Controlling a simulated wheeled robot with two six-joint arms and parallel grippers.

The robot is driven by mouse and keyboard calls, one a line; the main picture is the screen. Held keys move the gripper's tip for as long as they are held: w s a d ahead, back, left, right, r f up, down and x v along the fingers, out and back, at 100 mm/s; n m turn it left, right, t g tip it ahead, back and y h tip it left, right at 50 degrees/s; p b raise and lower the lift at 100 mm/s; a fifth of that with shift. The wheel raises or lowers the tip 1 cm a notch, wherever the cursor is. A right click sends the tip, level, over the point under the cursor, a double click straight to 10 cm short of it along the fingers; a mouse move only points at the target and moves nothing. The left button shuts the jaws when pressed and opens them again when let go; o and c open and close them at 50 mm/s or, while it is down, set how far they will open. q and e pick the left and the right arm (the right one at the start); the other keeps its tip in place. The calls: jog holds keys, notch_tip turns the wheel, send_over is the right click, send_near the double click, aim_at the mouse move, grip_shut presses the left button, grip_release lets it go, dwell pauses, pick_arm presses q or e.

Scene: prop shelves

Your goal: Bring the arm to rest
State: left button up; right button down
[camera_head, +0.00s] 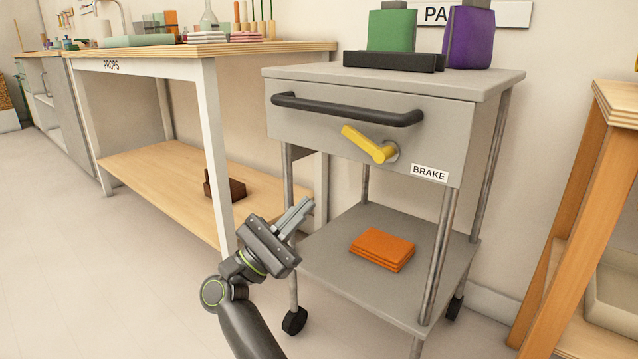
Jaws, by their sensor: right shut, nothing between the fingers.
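My right gripper (297,214) is in the camera_head view, low and left of centre, at the end of my right arm (245,325). Its fingers are together with nothing between them and point up and to the right. It shows in front of the left legs of a grey cart (300,78), below the drawer. I cannot tell how far it is from the cart. The yellow brake lever (368,144) on the drawer front slants up to the left, apart from the gripper. My left gripper is not in view.
The cart has a black handle (345,112), a BRAKE label (429,173) and folded orange cloths (382,249) on its lower shelf. Green (392,30) and purple (468,37) items stand on top. A PROPS table (150,65) is left, a wooden stand (590,190) right. Floor at lower left is clear.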

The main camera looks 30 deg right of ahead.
jog(key=shift+v, duration=0.8)
